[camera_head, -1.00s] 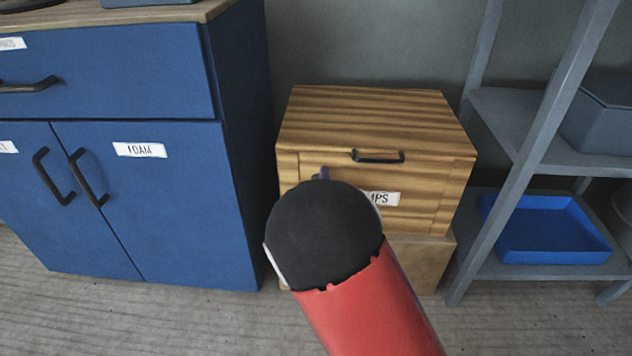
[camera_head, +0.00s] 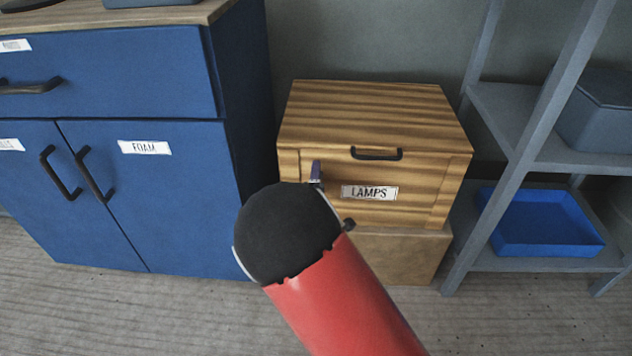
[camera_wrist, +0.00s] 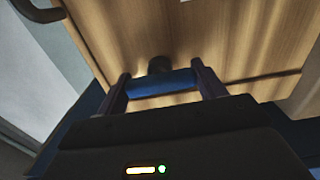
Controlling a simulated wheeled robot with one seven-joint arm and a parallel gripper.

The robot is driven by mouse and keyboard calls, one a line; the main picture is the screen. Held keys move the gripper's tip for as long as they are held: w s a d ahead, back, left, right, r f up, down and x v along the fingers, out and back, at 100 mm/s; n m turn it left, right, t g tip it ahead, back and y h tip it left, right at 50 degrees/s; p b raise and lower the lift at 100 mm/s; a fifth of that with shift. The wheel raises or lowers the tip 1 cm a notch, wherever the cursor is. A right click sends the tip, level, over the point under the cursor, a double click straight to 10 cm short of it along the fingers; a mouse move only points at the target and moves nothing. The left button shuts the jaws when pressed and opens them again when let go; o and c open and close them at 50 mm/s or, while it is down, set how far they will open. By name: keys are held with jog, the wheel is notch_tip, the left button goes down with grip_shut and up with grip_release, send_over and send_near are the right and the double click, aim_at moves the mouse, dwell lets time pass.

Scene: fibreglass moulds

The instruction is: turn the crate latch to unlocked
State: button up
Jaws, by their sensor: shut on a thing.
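The crate (camera_head: 370,110) is a striped wooden box with a LAMPS label and a dark handle on its front. In the wrist view its wooden face (camera_wrist: 200,45) fills the upper part. The latch (camera_wrist: 162,86) is a blue bar by a dark round pivot on that face. My gripper (camera_wrist: 163,76) is shut on the latch, one finger at each side. In the head view my arm hides most of the gripper; a small blue-grey piece (camera_head: 316,171) shows at the crate's front left, and I cannot tell whether it is latch or finger.
A blue cabinet (camera_head: 150,200) with a FOAM label stands close on the left. A grey shelf rack (camera_head: 510,180) with a blue tray (camera_head: 545,245) stands on the right. The crate rests on a brown box (camera_head: 400,258). Grey floor in front is open.

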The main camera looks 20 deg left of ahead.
jog(key=shift+a, duration=0.1)
jog(key=o, duration=1)
jog(key=shift+s, duration=0.1)
jog(key=v, duration=0.7)
jog(key=shift+s, duration=0.35)
